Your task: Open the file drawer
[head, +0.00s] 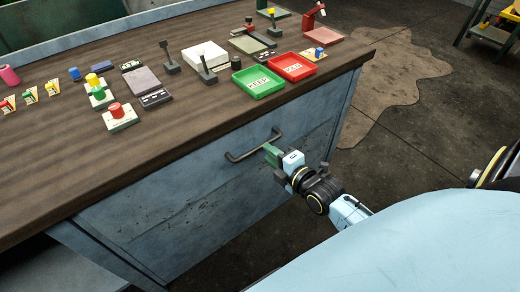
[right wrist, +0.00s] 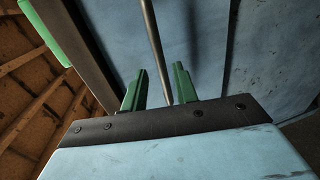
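The file drawer front (head: 210,185) is a worn blue-grey panel under the workbench top, and it looks flush with the cabinet. A dark bar handle (head: 250,148) sticks out near its top. My right gripper (head: 271,153) is at the right end of the handle. In the right wrist view, its two green fingers (right wrist: 158,88) stand apart, with the thin handle bar (right wrist: 154,45) running between them. I cannot tell whether either finger touches the bar. The drawer front (right wrist: 195,50) fills the background there. My left gripper is not in view.
The wooden workbench top (head: 55,170) is above the drawer. A green tray (head: 258,82), a red tray (head: 292,67) and several small devices sit on it. The dark floor (head: 420,150) to the right is mostly clear.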

